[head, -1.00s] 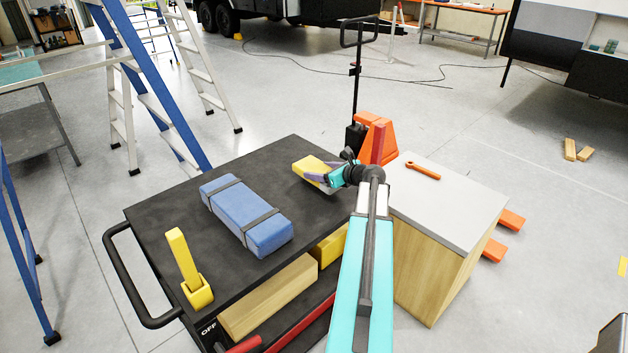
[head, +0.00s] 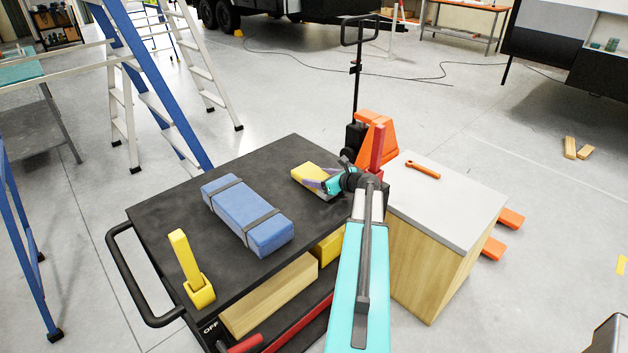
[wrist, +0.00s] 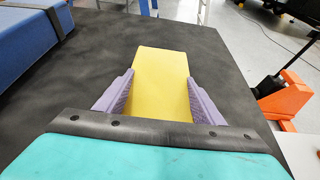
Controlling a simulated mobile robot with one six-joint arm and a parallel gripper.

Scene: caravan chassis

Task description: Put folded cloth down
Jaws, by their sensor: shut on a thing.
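The folded cloth is a flat yellow block (head: 309,175) near the far right corner of the black cart top. In the wrist view the yellow cloth (wrist: 162,82) lies between the two purple fingers and points away from me. My gripper (head: 325,184) is shut on it, low over the cart top (head: 190,215). The cloth appears to be at or just above the surface; I cannot tell whether it touches. Its near end is hidden by the gripper body in the wrist view.
A strapped blue bundle (head: 246,214) lies left of the cloth. A yellow upright piece (head: 188,268) stands at the cart's near left corner. A grey-topped wooden cabinet (head: 450,195) with an orange tool (head: 423,169) stands right. An orange pallet jack (head: 374,133) is behind.

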